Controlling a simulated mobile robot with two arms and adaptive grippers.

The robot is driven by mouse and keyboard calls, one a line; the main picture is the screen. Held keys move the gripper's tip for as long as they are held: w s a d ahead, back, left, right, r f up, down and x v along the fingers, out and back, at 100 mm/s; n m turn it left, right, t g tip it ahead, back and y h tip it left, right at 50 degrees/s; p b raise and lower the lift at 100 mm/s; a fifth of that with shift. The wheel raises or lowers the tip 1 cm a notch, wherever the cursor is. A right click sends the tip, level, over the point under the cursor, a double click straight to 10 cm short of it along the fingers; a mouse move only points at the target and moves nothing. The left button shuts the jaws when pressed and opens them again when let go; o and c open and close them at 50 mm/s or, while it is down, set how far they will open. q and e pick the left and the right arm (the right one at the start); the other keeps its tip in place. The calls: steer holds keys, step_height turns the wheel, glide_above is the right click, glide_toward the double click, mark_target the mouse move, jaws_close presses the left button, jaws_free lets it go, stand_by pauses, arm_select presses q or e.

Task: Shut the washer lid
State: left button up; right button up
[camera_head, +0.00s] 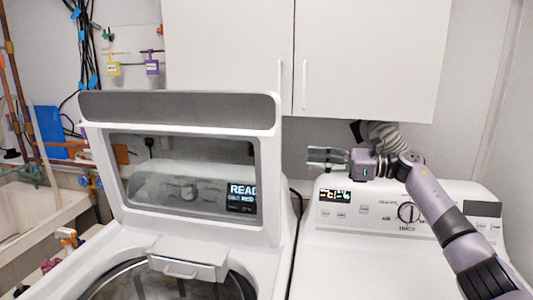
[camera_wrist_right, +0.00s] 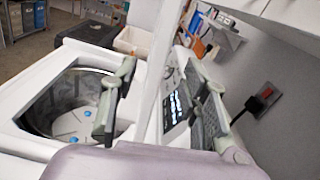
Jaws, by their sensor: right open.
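The white washer lid (camera_head: 105,185) stands open and upright at the left in the head view, with a dark window in its middle. In the right wrist view the lid (camera_wrist_right: 160,65) is seen edge-on as a white strip between the finger lines. My right gripper (camera_head: 312,156) is open and empty, just right of the lid's upper right edge, its fingers pointing left. It also shows in the right wrist view (camera_wrist_right: 160,98). I cannot tell any contact with the lid. The washer's tub opening (camera_wrist_right: 75,100) is uncovered. My left gripper is not in view.
A white dryer (camera_head: 360,270) with a dial panel stands right of the washer, under my right arm. White wall cabinets (camera_head: 370,60) hang above. A sink (camera_head: 30,210) is at the far left. A wall outlet (camera_wrist_right: 265,92) shows in the right wrist view.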

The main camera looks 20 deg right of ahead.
steer(key=p+x, duration=0.5)
steer(key=x, duration=0.9)
steer(key=shift+f, duration=0.15)
steer(key=shift+d, duration=0.1)
jaws_close()
